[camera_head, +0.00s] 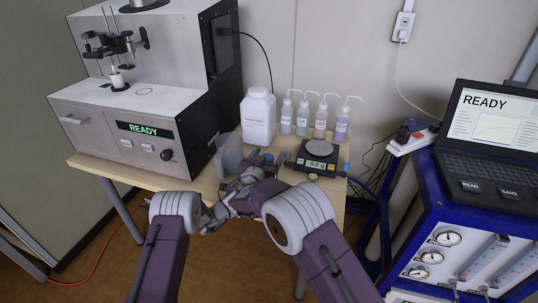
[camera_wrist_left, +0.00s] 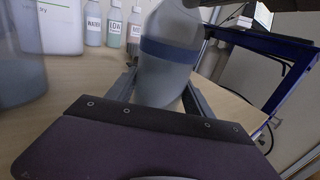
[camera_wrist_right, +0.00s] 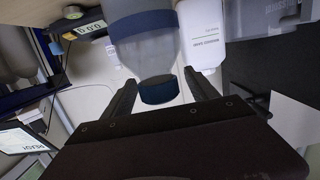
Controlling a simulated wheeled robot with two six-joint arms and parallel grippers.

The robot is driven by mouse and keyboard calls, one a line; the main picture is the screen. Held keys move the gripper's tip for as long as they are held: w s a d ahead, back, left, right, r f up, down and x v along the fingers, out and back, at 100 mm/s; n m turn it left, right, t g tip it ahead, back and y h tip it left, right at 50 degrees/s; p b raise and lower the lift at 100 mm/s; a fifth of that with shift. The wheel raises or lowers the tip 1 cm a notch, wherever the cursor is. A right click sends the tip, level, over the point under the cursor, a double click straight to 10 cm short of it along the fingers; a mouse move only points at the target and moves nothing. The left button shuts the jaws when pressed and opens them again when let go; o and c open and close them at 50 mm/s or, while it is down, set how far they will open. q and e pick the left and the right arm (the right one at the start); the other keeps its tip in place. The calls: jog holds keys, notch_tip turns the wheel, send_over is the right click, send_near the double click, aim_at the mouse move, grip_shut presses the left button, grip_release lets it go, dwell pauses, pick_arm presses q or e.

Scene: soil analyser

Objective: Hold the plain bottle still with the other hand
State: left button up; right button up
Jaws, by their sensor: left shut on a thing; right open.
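The plain bottle is pale, cloudy and unlabelled, with a blue band; it shows in the left wrist view (camera_wrist_left: 165,82) and the right wrist view (camera_wrist_right: 145,58). My left gripper (camera_wrist_left: 160,78) is shut on it, one finger on each side. My right gripper (camera_wrist_right: 160,80) is open, and the bottle's dark blue end (camera_wrist_right: 158,90) lies between its fingers with gaps on both sides. In the head view both grippers meet close together at the table's front, and the bottle is largely hidden there by my arms.
A large white jug (camera_head: 258,117) and several wash bottles (camera_head: 320,121) stand at the table's back. A balance (camera_head: 318,153) sits right of my grippers, a clear container (camera_head: 229,153) to their left. The analyser (camera_head: 140,110) fills the left; a laptop (camera_head: 495,130) stands at right.

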jog(key=shift+w+d+f, duration=0.1)
jog(key=shift+w+d, duration=0.1)
jog(key=shift+w, duration=0.35)
grip_shut()
jog(key=shift+c, duration=1.6)
grip_release()
